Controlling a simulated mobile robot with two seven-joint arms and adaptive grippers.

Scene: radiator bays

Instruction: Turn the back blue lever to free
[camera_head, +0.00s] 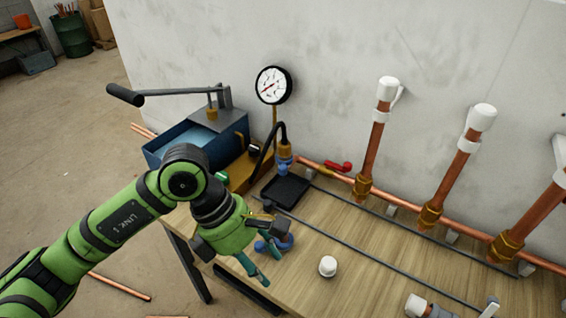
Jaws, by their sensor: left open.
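Two blue parts show in the head view. One blue piece (284,169) sits further back, below the brass fitting under the gauge, above a black tray. Another blue handle (285,243) lies nearer, right beside my left gripper (268,254). My left gripper is open, its teal fingers pointing down and right at the table's near left edge. The nearer blue handle is partly hidden by the fingers, and I cannot tell if they touch it. I cannot tell how either blue part is turned. My right gripper is not in view.
A red lever (338,167) sits on the copper pipe along the wall. A blue pump box (181,143) with a long black handle (125,95) stands at the back left. A white cap (328,266) stands on the wooden bench (362,247). Upright copper pipes (374,145) rise at right.

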